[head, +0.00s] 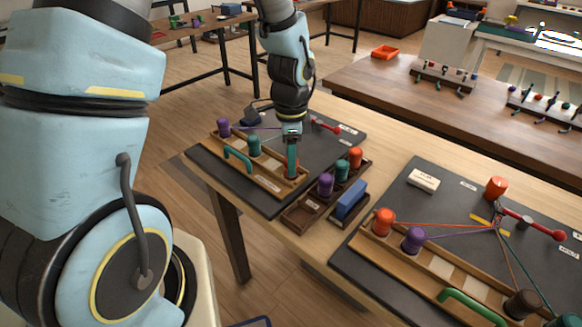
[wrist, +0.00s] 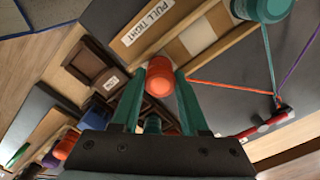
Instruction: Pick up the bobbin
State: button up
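An orange bobbin (wrist: 160,76) sits between the two teal fingers of my gripper (wrist: 161,92) in the wrist view. In the head view my gripper (head: 291,158) points down over it at the right end of the wooden rail on the far braiding board (head: 335,138). The fingers are close on both sides of the bobbin; whether they press on it I cannot tell. An orange cord runs from the bobbin to a red-handled tool (wrist: 262,125) in the wrist view. A teal bobbin (head: 254,145) and a purple bobbin (head: 223,127) stand further left on the same rail.
A wooden tray (head: 299,218) beside the board holds purple, teal and orange bobbins. A blue block (head: 350,199) stands next to it. A second board (head: 415,200) with several bobbins and taut cords lies at the right. A green handle (head: 238,157) rises at the near rail.

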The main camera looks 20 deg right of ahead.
grip_shut()
